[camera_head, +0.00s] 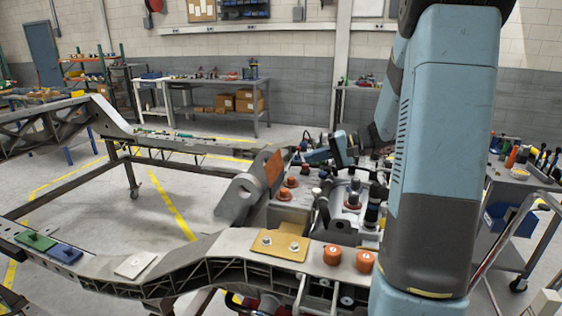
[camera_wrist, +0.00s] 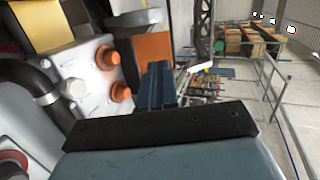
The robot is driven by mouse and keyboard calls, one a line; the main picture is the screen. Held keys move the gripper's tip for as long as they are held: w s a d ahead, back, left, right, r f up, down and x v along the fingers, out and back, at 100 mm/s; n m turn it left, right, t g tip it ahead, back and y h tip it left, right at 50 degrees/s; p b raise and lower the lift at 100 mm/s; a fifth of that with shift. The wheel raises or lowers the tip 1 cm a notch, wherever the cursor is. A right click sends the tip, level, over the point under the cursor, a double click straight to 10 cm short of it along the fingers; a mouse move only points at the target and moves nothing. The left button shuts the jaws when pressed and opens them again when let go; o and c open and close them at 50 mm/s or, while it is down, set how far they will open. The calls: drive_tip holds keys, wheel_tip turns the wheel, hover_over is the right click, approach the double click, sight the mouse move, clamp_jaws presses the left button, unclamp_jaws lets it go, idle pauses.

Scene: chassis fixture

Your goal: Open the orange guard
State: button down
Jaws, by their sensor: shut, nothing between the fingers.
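The orange guard (camera_head: 273,167) is a flat orange plate standing steeply beside a grey bracket (camera_head: 238,199), near the middle of the head view. It also shows in the wrist view (camera_wrist: 153,46), just beyond my fingertips. My gripper (camera_head: 297,158) is just right of the guard, reaching toward it from the right. In the wrist view, my blue fingers (camera_wrist: 157,72) are closed together and empty, overlapping the guard's lower edge. I cannot tell whether they touch it. The guard's hinge and far face are hidden.
Orange-capped fittings (camera_wrist: 120,92) and a black hose (camera_wrist: 33,82) sit close to my fingers on a grey block. A tan plate (camera_head: 280,246) and orange knobs (camera_head: 332,255) are on the near chassis rail. The floor inside the frame is open.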

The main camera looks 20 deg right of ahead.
drive_tip(key=w+d+f+m+t, duration=0.1)
drive_tip(key=w+d+f+t, duration=0.15)
drive_tip(key=d, duration=0.25)
approach(275, 161)
drive_tip(key=shift+y, duration=0.3)
drive_tip(key=x, duration=0.7)
drive_tip(key=shift+f, duration=0.1)
drive_tip(key=shift+d, duration=0.1)
